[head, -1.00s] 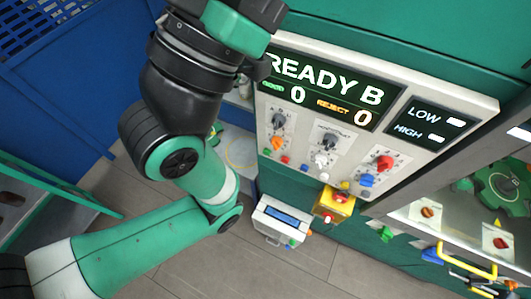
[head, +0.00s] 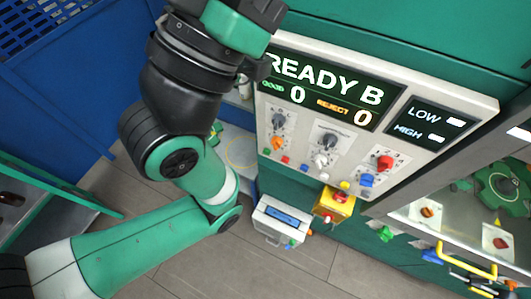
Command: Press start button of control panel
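The control panel (head: 400,155) is a pale tilted board on a green machine, right of centre. Its display (head: 325,84) reads READY B, GOOD 0 and REJECT 0. My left arm comes in from the lower left and bends up to the panel's left edge. Its fingertips do not show. My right gripper is not in view.
A yellow box with a red button (head: 337,202) sticks out below the panel. Beside it is a small white device with a blue screen (head: 281,219). An open machine bay with a green gear (head: 498,190) is at right. A blue wall (head: 60,95) stands at left.

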